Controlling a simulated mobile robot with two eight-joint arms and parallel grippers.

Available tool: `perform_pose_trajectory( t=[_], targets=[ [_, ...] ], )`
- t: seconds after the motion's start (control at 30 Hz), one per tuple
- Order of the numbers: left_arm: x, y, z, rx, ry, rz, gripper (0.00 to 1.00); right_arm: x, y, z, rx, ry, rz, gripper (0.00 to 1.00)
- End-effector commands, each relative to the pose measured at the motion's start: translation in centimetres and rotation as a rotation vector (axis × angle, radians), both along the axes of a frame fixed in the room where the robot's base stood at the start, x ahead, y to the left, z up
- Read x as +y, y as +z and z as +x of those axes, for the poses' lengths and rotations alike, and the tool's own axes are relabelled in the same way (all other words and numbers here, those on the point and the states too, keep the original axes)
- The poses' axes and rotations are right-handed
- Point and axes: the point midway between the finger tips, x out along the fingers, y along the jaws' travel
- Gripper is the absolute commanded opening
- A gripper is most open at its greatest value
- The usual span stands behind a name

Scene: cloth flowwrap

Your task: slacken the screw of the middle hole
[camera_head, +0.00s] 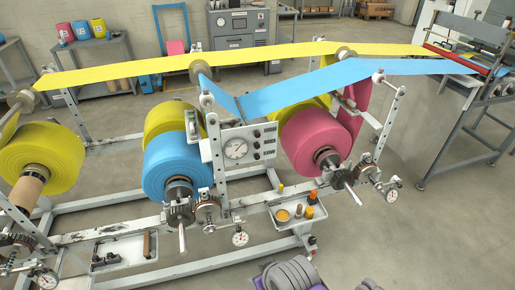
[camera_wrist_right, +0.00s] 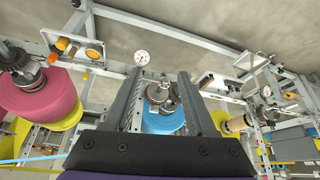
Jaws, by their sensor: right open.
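The rack's middle station carries a blue roll (camera_head: 178,165) on a dark shaft with a toothed gear (camera_head: 179,213). Beside it stands a grey upright with a row of holes (camera_head: 217,150). I cannot make out a single screw or tell which hole is the middle one. In the right wrist view my right gripper (camera_wrist_right: 162,85) is open and empty. Its two fingers point at the blue roll (camera_wrist_right: 163,122) and its metal shaft end (camera_wrist_right: 160,92), which show between them, apart from the fingers. My left gripper is in neither view.
A pink roll (camera_head: 307,140) sits right of the station and a yellow roll (camera_head: 52,158) left. Dial gauges (camera_head: 240,238) hang in front. A small tray (camera_head: 296,213) with orange and yellow pieces and another tray (camera_head: 122,250) sit low. Yellow and blue webs (camera_head: 290,92) cross above.

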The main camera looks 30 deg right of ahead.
Motion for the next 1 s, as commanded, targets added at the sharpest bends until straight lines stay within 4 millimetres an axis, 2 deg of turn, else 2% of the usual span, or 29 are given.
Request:
perform_pose_trajectory(
  t=[0.07,0.13,0.17,0.27,0.37,0.5,0.6,0.7,0.83,1.0],
  targets=[
    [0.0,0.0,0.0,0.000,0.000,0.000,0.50,0.0,0.0,0.0,0.000,0.000,0.000,0.55],
    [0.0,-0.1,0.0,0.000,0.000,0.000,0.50,-0.1,0.0,0.2,-0.005,-0.004,-0.001,0.42],
    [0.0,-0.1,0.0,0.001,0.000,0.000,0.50,-0.3,0.0,0.5,-0.014,-0.012,-0.003,0.39],
    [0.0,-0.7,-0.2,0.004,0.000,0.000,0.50,-1.6,0.3,2.8,-0.077,-0.063,-0.018,0.39],
    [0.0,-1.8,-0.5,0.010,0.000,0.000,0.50,-4.2,0.9,7.2,-0.210,-0.154,-0.045,0.39],
    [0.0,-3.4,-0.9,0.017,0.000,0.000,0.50,-9.0,2.4,14.6,-0.465,-0.281,-0.076,0.39],
    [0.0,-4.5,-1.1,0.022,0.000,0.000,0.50,-12.2,3.5,19.1,-0.650,-0.331,-0.082,0.39],
    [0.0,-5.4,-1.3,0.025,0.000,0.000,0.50,-14.8,4.2,22.6,-0.820,-0.345,-0.074,0.39],
    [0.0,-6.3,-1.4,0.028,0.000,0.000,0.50,-17.1,4.6,25.5,-0.984,-0.326,-0.050,0.39],
    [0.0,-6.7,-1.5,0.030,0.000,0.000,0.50,-18.2,4.6,27.0,-1.091,-0.292,-0.020,0.39]
  ],
)
